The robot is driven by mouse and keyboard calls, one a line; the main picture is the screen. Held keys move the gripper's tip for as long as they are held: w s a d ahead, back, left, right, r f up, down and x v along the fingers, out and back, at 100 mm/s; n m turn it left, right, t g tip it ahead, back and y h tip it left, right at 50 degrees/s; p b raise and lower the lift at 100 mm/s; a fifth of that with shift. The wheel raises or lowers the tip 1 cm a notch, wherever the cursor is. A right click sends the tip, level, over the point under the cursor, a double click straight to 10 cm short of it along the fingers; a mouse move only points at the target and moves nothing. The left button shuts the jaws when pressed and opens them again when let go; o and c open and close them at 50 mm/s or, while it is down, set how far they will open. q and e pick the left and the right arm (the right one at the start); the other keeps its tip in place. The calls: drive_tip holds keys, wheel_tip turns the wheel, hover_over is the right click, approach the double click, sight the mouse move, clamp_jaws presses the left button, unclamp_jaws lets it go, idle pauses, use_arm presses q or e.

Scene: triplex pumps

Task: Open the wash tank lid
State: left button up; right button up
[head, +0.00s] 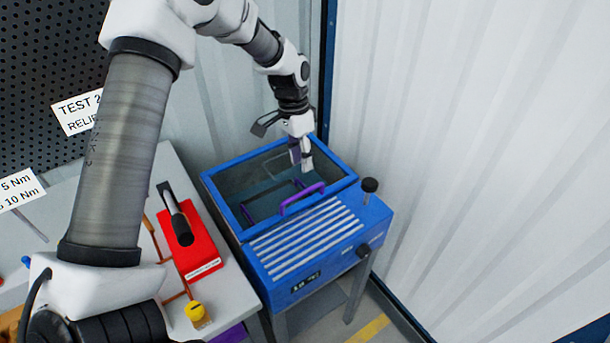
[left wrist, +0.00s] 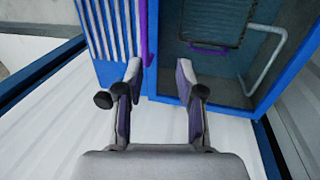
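The blue wash tank (head: 318,250) stands at the right of the bench. Its lid (head: 225,205), a blue frame around a clear pane, lies flat and closed on top. A purple handle (head: 302,198) is on the lid's front edge, beside the ribbed top. It also shows in the left wrist view (left wrist: 148,30). My left gripper (head: 302,165) is above the lid, pointing down, behind the handle in the head view. In the left wrist view its fingers (left wrist: 160,75) are apart, with the handle appearing in line with the gap, nearer the left finger. Nothing is held. My right gripper is out of view.
A white corrugated wall (head: 460,130) stands close at the right and behind the tank. A black knob (head: 369,185) sticks up at the tank's right corner. The bench at left holds a red fixture (head: 200,248) and a yellow-topped part (head: 195,311). A basket-like frame shows under the pane.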

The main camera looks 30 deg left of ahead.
sight(304, 192)
use_arm(q)
drive_tip(key=s+d, duration=0.1)
drive_tip(key=s+f+p, duration=0.1)
drive_tip(key=s+d+f, duration=0.1)
drive_tip(key=s, duration=0.1)
drive_tip(key=shift+d+f, duration=0.1)
drive_tip(key=shift+d, duration=0.25)
drive_tip(key=f, duration=0.1)
drive_tip(key=w+f, duration=0.1)
drive_tip(key=f, duration=0.1)
drive_tip(key=shift+w+a+f+p, duration=0.25)
drive_tip(key=shift+w+f+p, duration=0.1)
drive_tip(key=shift+f, duration=0.05)
drive_tip(key=shift+s+d+r, duration=0.1)
drive_tip(key=shift+s+r, duration=0.05)
drive_tip(key=shift+s, duration=0.05)
drive_tip(key=shift+s+d+r, duration=0.15)
drive_tip(key=shift+s+r, duration=0.05)
drive_tip(key=c, duration=0.5)
clamp_jaws()
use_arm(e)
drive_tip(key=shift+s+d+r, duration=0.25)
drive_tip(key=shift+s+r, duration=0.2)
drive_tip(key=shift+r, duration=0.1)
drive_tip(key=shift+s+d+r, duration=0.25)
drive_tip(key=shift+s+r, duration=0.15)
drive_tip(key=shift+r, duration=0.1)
